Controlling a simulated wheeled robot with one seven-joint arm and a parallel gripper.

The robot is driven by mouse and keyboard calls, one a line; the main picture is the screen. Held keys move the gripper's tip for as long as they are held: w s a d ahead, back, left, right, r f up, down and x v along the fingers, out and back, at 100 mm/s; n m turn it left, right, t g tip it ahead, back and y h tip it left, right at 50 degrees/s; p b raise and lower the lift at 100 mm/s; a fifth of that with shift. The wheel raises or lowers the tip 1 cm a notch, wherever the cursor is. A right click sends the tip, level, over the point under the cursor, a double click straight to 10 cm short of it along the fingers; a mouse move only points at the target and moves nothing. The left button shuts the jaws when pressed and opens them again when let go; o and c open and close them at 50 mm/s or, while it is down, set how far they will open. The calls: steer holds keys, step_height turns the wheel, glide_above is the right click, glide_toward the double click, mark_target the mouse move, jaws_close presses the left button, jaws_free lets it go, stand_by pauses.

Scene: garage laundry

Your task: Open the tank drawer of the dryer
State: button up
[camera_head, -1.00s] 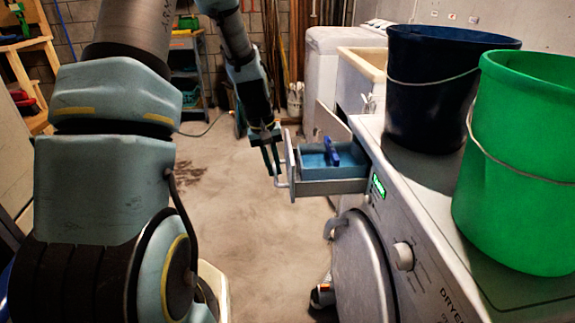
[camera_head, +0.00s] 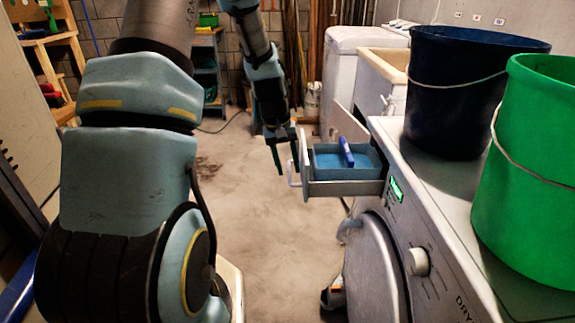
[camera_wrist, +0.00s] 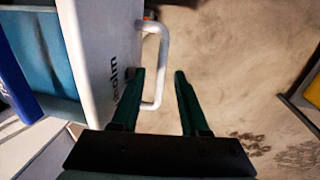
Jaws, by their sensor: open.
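The dryer (camera_head: 415,235) stands at the right with its tank drawer (camera_head: 343,188) pulled well out toward the left. The drawer holds a blue tank (camera_head: 330,160) with a darker blue handle piece on top. The drawer's pale bar handle (camera_head: 290,172) is on its front panel; it also shows in the wrist view (camera_wrist: 162,62). My gripper (camera_head: 277,170) is beside the drawer front. In the wrist view my gripper (camera_wrist: 158,80) has its two dark fingers spread, with the handle's bar near the left finger. I cannot tell whether they touch.
A dark blue bucket (camera_head: 460,105) and a green bucket (camera_head: 535,170) stand on the dryer top. The round dryer door (camera_head: 375,270) is below the drawer. A white machine (camera_head: 350,60) and a sink stand behind. The floor (camera_head: 250,225) left of the dryer is clear.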

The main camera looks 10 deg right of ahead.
step_height(320, 180, up, 11)
steer(key=a, duration=0.2)
steer(key=shift+f, duration=0.15)
steer(key=shift+w, duration=0.1)
